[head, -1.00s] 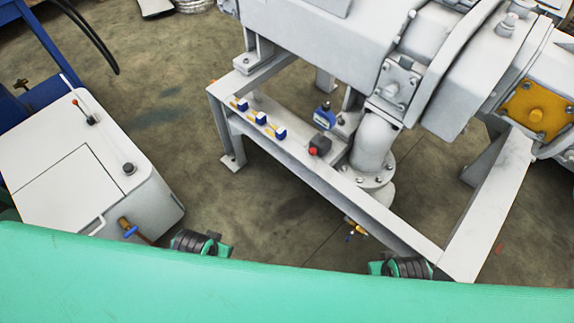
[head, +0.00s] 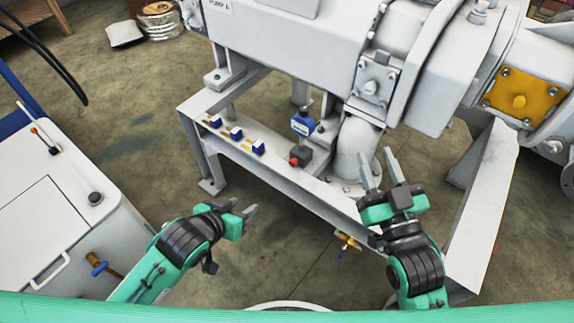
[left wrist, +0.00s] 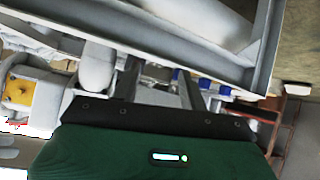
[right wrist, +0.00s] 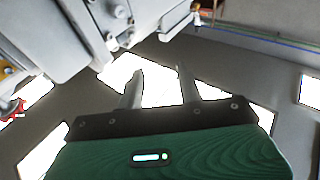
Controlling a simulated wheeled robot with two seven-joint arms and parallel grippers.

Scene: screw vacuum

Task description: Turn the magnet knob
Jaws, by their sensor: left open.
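A small dark block with a red knob (head: 295,161) on its side, likely the magnet knob, sits on the grey frame's ledge. A blue gauge (head: 303,123) stands just above this block. My left gripper (head: 245,208) is open and empty, in front of and below the ledge, left of the knob and apart from it. My right gripper (head: 376,158) is open and empty, pointing up in the picture beside the pipe elbow, right of the knob. Both wrist views show spread, empty fingers. I cannot make out the knob in either wrist view.
Several blue blocks (head: 236,133) line the ledge left of the knob. A white pipe elbow (head: 356,150) stands right of it. A brass valve (head: 346,241) hangs below the frame. A white cabinet (head: 45,225) stands at left. Open floor lies between cabinet and frame.

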